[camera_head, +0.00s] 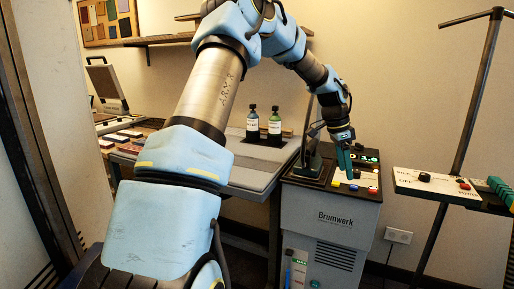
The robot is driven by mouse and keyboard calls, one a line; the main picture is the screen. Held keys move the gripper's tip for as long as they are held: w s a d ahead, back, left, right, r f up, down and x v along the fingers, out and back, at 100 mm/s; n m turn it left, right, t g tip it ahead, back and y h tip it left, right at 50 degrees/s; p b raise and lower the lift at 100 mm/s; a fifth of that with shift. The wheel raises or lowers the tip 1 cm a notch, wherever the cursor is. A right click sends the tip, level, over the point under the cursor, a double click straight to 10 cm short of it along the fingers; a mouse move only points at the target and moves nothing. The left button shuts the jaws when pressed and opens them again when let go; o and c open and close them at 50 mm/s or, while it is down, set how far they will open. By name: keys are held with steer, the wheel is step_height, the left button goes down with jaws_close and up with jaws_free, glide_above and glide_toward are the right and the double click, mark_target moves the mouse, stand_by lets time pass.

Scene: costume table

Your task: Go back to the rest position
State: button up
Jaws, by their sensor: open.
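My gripper (346,168) is at the end of my blue and metal arm, which arches over from the left and points down. Its dark green fingers are just above the control panel on top of the grey Brumwerk machine (318,209). Whether the fingertips touch the panel I cannot tell. Nothing shows between the fingers. Part of the panel is hidden behind the gripper.
Two dark bottles (274,124) stand on the table (247,178) left of the machine. A panel (432,184) with knobs is on a stand with a dark pole (478,95) at the right. A wall shelf (160,40) is behind my arm. Reddish blocks (128,134) lie at left.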

steer(key=s+a+n+y, duration=0.1)
steer(key=s+a+n, duration=0.4)
steer(key=a, duration=0.6)
steer(key=s+a+f+n+t+y, duration=0.1)
steer(key=s+a+n, duration=0.5)
steer(key=a, duration=0.5)
steer(key=s+a+f+n+t+y, duration=0.1)
steer(key=s+a+n, duration=0.5)
steer(key=a, duration=0.5)
steer(key=shift+s+a+f, duration=0.15)
steer(key=shift+s+f, duration=0.05)
steer(key=shift+s, duration=0.8)
